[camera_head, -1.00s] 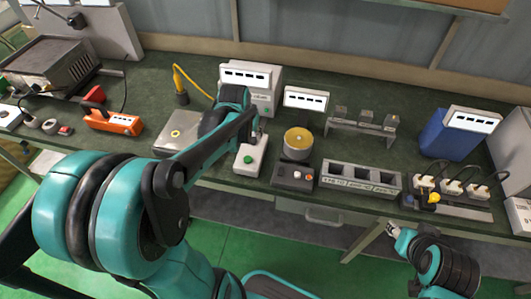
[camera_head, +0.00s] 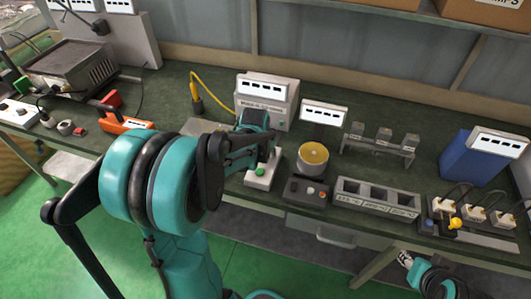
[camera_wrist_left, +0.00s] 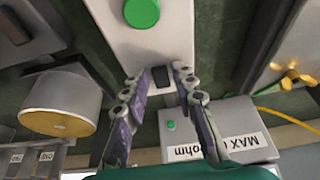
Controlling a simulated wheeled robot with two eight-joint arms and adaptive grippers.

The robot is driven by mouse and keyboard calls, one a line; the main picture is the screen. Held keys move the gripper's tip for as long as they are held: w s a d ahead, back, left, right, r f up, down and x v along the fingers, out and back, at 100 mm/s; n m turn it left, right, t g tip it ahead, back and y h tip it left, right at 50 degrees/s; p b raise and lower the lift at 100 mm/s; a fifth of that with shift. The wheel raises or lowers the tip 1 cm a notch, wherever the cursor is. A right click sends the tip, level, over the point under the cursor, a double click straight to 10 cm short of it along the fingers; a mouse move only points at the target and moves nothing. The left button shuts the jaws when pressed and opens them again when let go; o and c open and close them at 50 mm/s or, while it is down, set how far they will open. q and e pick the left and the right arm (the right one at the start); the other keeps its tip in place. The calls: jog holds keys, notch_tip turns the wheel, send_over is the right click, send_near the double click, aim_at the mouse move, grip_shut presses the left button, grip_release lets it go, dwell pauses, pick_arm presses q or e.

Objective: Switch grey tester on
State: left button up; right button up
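A light grey box (camera_head: 262,174) with a green button stands near the table's front edge. In the left wrist view this box (camera_wrist_left: 168,40) shows its green button (camera_wrist_left: 141,12) and a small black switch (camera_wrist_left: 162,76). My left gripper (camera_wrist_left: 160,78) is open, with its fingertips on either side of the switch; I cannot tell whether they touch it. In the head view my left gripper (camera_head: 268,152) is over the back part of the box and partly hidden by its own arm. My right gripper (camera_head: 404,259) is below the table edge at the right, too small to read.
Behind the box stands a larger grey-white box (camera_head: 264,101) with a display. To its right are a dark control box (camera_head: 307,192), a yellow-topped cylinder (camera_head: 313,158) and a slotted grey block (camera_head: 376,198). A power strip with plugs (camera_head: 470,231) lies at the far right.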

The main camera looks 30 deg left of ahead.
pick_arm(q)
grip_shut()
jog(key=shift+w+r+g+p, duration=0.25)
jog(key=shift+g+p, duration=0.15)
jog(key=shift+p, duration=0.1)
jog(key=shift+w+a+g+p, duration=0.15)
jog(key=shift+g+p, duration=0.15)
jog(key=shift+g, duration=0.2)
jog(key=shift+w+g+h, duration=0.2)
jog(key=shift+g+h, duration=0.2)
jog(key=shift+g, duration=0.6)
jog(key=o, duration=0.6)
grip_release()
jog(key=shift+c, duration=0.2)
jog(key=shift+r, duration=0.1)
